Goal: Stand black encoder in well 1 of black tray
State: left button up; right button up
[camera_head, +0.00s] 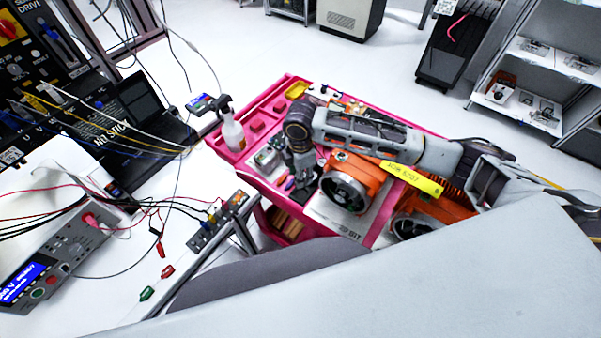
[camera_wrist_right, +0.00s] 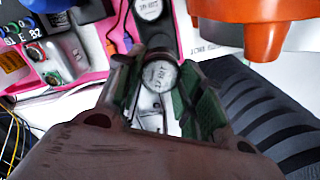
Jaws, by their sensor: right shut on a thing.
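My right gripper (camera_head: 300,172) reaches in from the right over the pink cart, pointing down. In the wrist view its two green-padded fingers (camera_wrist_right: 166,100) are shut on a round encoder (camera_wrist_right: 160,74) with a grey marked face and dark rim, which I take to be the black encoder. A dark tray (camera_wrist_right: 166,38) lies just beyond the fingers, with another round grey-faced part (camera_wrist_right: 148,9) in it. I cannot tell which well is which, or whether the held encoder touches the tray. In the head view the arm and gripper hide most of this. My left gripper is not in view.
Orange robot joints (camera_head: 345,182) stand close right of my gripper. A wired bench (camera_head: 150,240) lies further left.

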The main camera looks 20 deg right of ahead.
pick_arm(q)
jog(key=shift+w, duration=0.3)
pick_arm(e)
jog(key=shift+f, duration=0.35)
jog(key=shift+f, duration=0.7)
jog(key=shift+f+b, duration=1.3)
jog(key=shift+b, duration=0.05)
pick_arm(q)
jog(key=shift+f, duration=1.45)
pick_arm(e)
jog(key=shift+f, duration=1.1)
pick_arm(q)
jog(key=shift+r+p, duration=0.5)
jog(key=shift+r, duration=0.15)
pick_arm(e)
jog(key=shift+f, duration=0.65)
jog(key=o, duration=1.1)
jog(key=shift+c, duration=0.2)
